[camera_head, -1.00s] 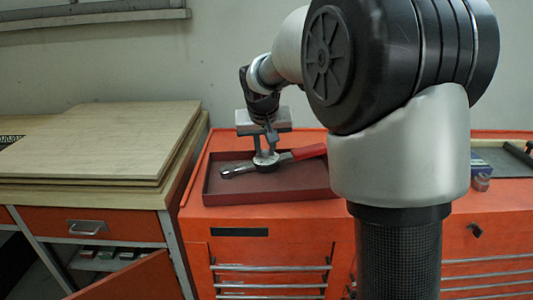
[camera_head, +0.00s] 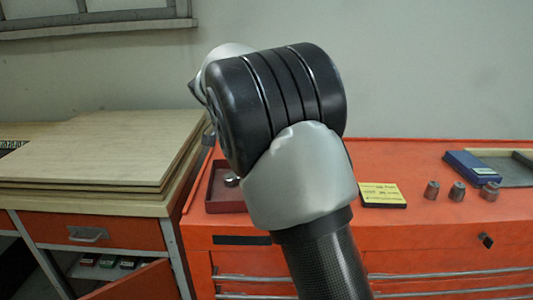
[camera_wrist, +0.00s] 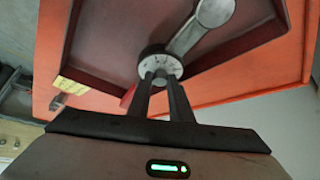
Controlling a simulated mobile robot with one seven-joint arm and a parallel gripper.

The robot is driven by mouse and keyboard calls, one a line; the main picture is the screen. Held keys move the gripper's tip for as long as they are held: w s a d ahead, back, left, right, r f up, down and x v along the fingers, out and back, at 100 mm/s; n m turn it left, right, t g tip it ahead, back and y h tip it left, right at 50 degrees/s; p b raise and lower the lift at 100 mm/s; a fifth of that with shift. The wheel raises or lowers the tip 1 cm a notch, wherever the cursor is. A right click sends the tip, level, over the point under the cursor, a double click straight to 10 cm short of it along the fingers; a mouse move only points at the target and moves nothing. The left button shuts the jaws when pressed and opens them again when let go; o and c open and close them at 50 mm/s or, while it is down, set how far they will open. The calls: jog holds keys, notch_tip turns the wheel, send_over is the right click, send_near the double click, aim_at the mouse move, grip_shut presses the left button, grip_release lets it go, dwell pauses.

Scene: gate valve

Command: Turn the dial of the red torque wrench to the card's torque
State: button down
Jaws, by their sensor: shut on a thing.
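The torque wrench lies in a dark red tray (camera_head: 222,203). In the wrist view its grey metal end (camera_wrist: 203,22) points up and right, and a bit of its red handle (camera_wrist: 128,96) shows beside a finger. The round pale dial (camera_wrist: 160,66) with marks around its rim sits at my fingertips. My gripper (camera_wrist: 161,80) is shut on the dial's small centre part. The scale's figures are too small to read. The yellow card (camera_head: 381,195) lies right of the tray; its print is not legible. In the head view my arm hides the gripper and most of the wrench.
Several things stand on the orange cabinet (camera_head: 420,228): metal sockets (camera_head: 457,191) and a blue box (camera_head: 470,167) at the right. A wooden bench top (camera_head: 100,150) is left of the tray. Its cabinet door (camera_head: 140,280) stands open below.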

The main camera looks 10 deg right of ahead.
jog(key=m+p, duration=0.1)
jog(key=m, duration=0.1)
jog(key=m+g+p, duration=0.1)
jog(key=p, duration=0.1)
jog(key=m+g+h+p, duration=0.1)
jog(key=m+p, duration=0.1)
jog(key=shift+w+a+r+m, duration=0.1)
jog(key=shift+w+r+m, duration=0.1)
jog(key=shift+w+m, duration=0.15)
jog(key=m+p, duration=0.1)
jog(key=m+g+p, duration=0.1)
jog(key=p, duration=0.1)
jog(key=m+g+p, duration=0.1)
jog(key=shift+w+f+m, duration=0.15)
jog(key=shift+f+m, duration=0.1)
jog(key=shift+m, duration=0.1)
jog(key=shift+p, duration=0.35)
jog(key=c, duration=1.6)
grip_release()
jog(key=shift+f, duration=0.1)
jog(key=shift+r, duration=0.2)
